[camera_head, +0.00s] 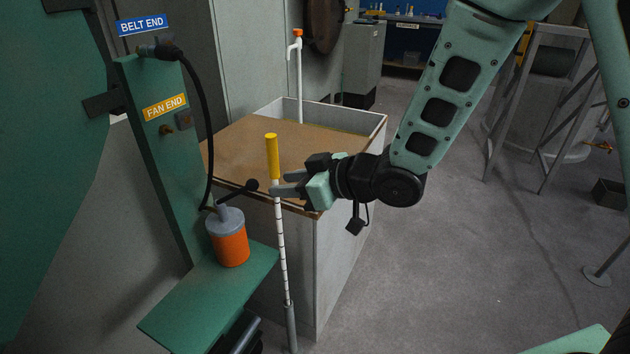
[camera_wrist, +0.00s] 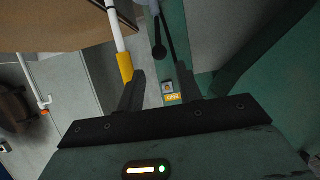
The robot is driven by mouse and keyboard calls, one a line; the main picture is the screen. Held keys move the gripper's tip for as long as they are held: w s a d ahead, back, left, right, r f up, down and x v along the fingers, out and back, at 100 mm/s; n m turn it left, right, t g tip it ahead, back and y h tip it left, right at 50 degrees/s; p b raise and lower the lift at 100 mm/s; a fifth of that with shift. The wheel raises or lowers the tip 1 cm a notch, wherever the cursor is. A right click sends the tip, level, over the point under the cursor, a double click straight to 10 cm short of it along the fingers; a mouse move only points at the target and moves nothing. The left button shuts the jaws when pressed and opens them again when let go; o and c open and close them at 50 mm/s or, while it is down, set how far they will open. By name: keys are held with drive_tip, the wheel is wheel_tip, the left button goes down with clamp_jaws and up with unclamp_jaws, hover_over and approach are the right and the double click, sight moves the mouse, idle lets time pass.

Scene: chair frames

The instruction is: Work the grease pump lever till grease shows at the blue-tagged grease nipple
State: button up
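The grease pump (camera_head: 230,240) is an orange can with a grey top on a green shelf. Its black lever (camera_head: 236,191) slants up right to a ball knob, which also shows in the wrist view (camera_wrist: 158,52). A black hose (camera_head: 207,110) runs from the pump up to the fitting under the blue BELT END tag (camera_head: 143,24). I see no grease there; the hose end covers the nipple. A yellow FAN END tag (camera_head: 165,106) sits lower, with a brass nipple (camera_head: 166,129) below. My gripper (camera_head: 280,186) is open and empty, its fingertips just right of the knob, apart from it.
A white-banded pole with a yellow top (camera_head: 272,155) stands beside my fingers, close to the left finger in the wrist view (camera_wrist: 125,67). A brown-topped grey box (camera_head: 330,250) stands behind it. The floor at right (camera_head: 470,250) is mostly clear.

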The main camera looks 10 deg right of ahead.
sight(257, 185)
drive_tip(key=shift+w+a+f, duration=0.1)
drive_tip(key=shift+w, duration=0.15)
drive_tip(key=b+x, duration=0.2)
drive_tip(key=x, duration=0.5)
drive_tip(key=shift+w+a, duration=0.15)
drive_tip(key=shift+a, duration=0.15)
drive_tip(key=shift+c, duration=0.2)
drive_tip(key=c, duration=0.5)
